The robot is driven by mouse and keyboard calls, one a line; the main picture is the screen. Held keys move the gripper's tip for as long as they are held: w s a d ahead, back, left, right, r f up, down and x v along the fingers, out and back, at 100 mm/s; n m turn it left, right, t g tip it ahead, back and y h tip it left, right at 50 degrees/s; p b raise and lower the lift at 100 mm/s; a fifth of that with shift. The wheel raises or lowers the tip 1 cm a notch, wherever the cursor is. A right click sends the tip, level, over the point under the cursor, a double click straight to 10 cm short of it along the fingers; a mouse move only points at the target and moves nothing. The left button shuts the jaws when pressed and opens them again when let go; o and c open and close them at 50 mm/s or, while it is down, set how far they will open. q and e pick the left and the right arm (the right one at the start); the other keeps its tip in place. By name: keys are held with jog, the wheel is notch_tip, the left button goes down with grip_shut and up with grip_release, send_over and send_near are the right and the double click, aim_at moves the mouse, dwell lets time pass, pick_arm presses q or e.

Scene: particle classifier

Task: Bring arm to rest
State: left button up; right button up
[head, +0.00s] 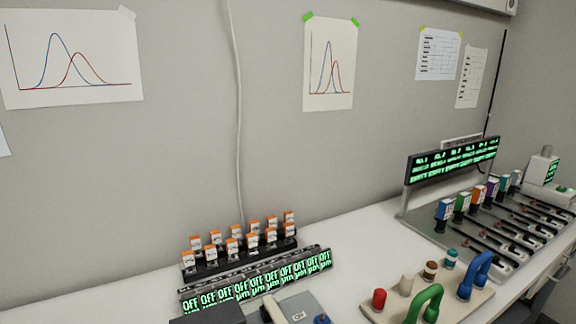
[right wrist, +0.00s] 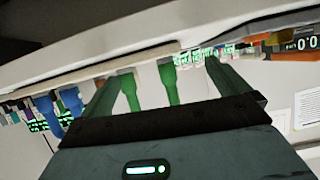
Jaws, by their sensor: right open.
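My right gripper (right wrist: 162,69) shows only in the right wrist view, its two dark green fingers spread wide apart with nothing held between them. A green arched handle (right wrist: 130,92) shows beyond, in the gap between the fingers. I cannot tell how far it is from them. The same green handle (head: 426,301) stands on a beige board at the lower right of the head view. Neither arm appears in the head view, and my left gripper is in no view.
The beige board (head: 458,306) also carries a blue handle (head: 475,275) and small knobs. A rack of orange-capped vials (head: 251,251) with an OFF display stands on the white bench (head: 350,239). A device with a green-lit display (head: 453,160) stands at right. Bench between them is clear.

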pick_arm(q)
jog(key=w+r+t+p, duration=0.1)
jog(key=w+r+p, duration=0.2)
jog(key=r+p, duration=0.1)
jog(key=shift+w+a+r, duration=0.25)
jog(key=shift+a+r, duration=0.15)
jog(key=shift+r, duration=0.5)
pick_arm(e)
jog(key=s+a+f+g+h, duration=0.1)
jog(key=s+a+f, duration=0.4)
jog(key=s, duration=0.4)
jog(key=s+a+f+m+g+h, duration=0.1)
jog(key=s+a+f, duration=0.3)
jog(key=s, duration=0.6)
jog(key=s+a+f+m+g+h, duration=0.1)
jog(key=s+a+f, duration=0.4)
jog(key=s, duration=0.4)
jog(key=shift+s+a+f, duration=0.2)
jog(key=shift+a+f, duration=0.1)
jog(key=shift+a, duration=0.3)
